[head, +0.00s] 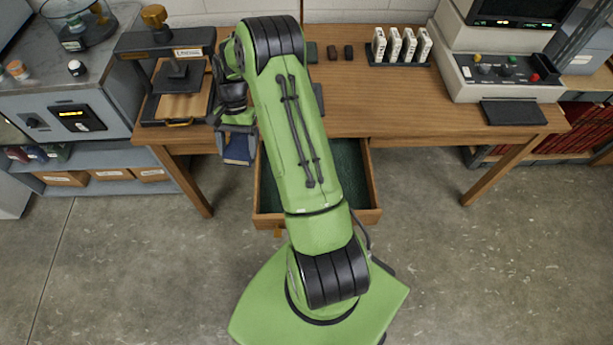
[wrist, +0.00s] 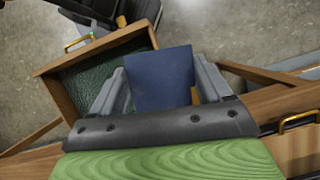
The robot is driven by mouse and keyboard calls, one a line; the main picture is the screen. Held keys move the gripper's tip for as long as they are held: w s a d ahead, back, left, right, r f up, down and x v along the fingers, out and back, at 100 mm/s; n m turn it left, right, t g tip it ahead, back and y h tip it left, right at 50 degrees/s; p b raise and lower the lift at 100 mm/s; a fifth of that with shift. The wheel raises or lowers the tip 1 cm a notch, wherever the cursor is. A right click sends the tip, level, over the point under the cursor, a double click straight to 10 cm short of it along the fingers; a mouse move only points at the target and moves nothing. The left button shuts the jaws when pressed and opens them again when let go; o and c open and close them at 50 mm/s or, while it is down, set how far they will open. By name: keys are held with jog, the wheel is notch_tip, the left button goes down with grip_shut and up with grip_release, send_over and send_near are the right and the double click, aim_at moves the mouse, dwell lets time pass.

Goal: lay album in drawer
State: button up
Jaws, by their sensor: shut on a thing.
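The album (head: 238,151) is a dark blue flat thing held at the left of the open drawer in the head view. It also shows in the wrist view (wrist: 163,82), between the two grey fingers. My gripper (head: 238,131) is shut on it; the fingers also show in the wrist view (wrist: 160,84). The drawer (head: 371,185) is pulled out from under the wooden table and has a dark green lining. In the wrist view the drawer (wrist: 92,52) lies to the left of the album. My arm hides the drawer's middle in the head view.
The wooden table (head: 400,105) bears a press (head: 175,80) at the left, a rack of white items (head: 400,48) and a console (head: 500,75) at the right. A grey cabinet (head: 70,100) stands left. Floor in front of the table is clear to the right.

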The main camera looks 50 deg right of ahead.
jog(key=s+d+f+m+t+b, duration=0.2)
jog(key=s+d+f+m+b, duration=0.15)
jog(key=d+m, duration=0.2)
jog(key=s+d+f+m+t+b, duration=0.2)
jog(key=d+m+b, duration=0.25)
jog(key=d, duration=0.25)
jog(key=s+d+f+m+t+b, duration=0.2)
jog(key=s+d+f+m+b, duration=0.1)
jog(key=d+m, duration=0.3)
jog(key=shift+h, duration=0.4)
notch_tip(320, 180, down, 17)
jog(key=b, duration=0.6)
jog(key=shift+s+f, duration=0.1)
